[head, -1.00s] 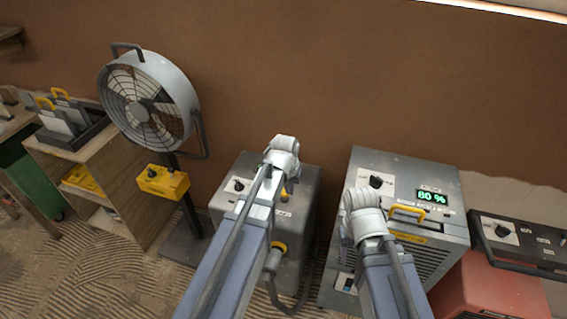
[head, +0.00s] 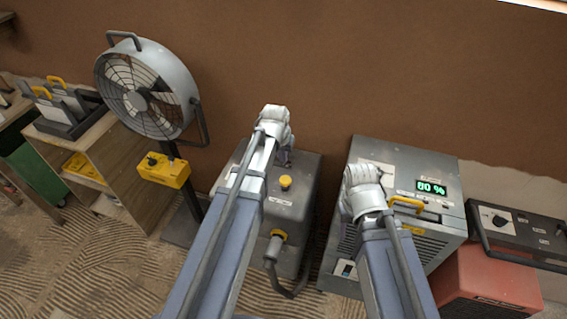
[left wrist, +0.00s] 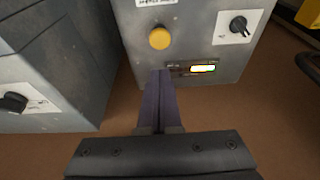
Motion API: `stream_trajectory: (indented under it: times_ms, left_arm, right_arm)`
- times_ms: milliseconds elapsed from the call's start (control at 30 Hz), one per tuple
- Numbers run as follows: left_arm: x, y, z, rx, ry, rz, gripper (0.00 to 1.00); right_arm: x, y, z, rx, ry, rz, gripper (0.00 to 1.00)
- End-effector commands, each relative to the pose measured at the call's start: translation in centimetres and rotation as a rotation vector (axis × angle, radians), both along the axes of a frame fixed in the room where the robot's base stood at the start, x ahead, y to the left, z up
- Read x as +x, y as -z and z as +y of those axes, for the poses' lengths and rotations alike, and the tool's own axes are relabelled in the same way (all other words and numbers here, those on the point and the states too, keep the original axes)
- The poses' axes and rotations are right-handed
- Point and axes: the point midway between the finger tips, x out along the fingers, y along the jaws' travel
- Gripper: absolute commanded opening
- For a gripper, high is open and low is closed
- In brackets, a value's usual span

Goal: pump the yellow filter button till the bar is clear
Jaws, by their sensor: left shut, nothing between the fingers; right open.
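The round yellow filter button (head: 285,182) stands on top of the grey machine (head: 303,165) in the head view. It also shows in the left wrist view (left wrist: 160,38), beyond my fingertips. The bar (left wrist: 203,69) is a small dark strip near the machine's edge, part of it lit bright white with a coloured edge. My left gripper (left wrist: 161,74) is shut and empty, its tips just short of the button in that view; I cannot tell its height above the panel. My right gripper (head: 350,207) is open beside the machine with the 80 % display, its fingers mostly hidden by the wrist.
A dark dial (left wrist: 238,25) sits near the bar. The grey unit with a green display (head: 431,187) and yellow handle stands to the right, and a red unit (head: 487,286) beyond it. A fan (head: 148,90) stands left. A hose runs off the machine's front.

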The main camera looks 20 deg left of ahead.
Motion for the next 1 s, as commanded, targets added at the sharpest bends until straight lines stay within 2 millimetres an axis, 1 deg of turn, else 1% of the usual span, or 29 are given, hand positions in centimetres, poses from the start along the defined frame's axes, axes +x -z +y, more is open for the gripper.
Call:
stream_trajectory:
  times_ms: [33, 267, 733, 900, 1000]
  left_arm:
    - [0.2, 0.7, 0.0, 0.000, 0.000, 0.000, 0.00]
    - [0.9, 3.4, 0.0, 0.000, 0.000, 0.000, 0.00]
    - [2.8, 9.9, -0.1, 0.000, 0.000, 0.000, 0.00]
    - [2.7, 12.0, -0.1, 0.000, 0.000, 0.000, 0.00]
    - [2.7, 12.8, -0.1, 0.000, 0.000, 0.000, 0.00]
  right_arm:
    - [0.0, 0.7, 0.0, 0.000, 0.000, 0.000, 0.50]
    - [0.0, 3.4, 0.0, 0.000, 0.000, 0.000, 0.50]
    - [0.0, 9.9, 0.0, 0.000, 0.000, 0.000, 0.50]
    - [0.0, 12.0, 0.0, 0.000, 0.000, 0.000, 0.50]
    - [0.0, 12.8, 0.0, 0.000, 0.000, 0.000, 0.50]
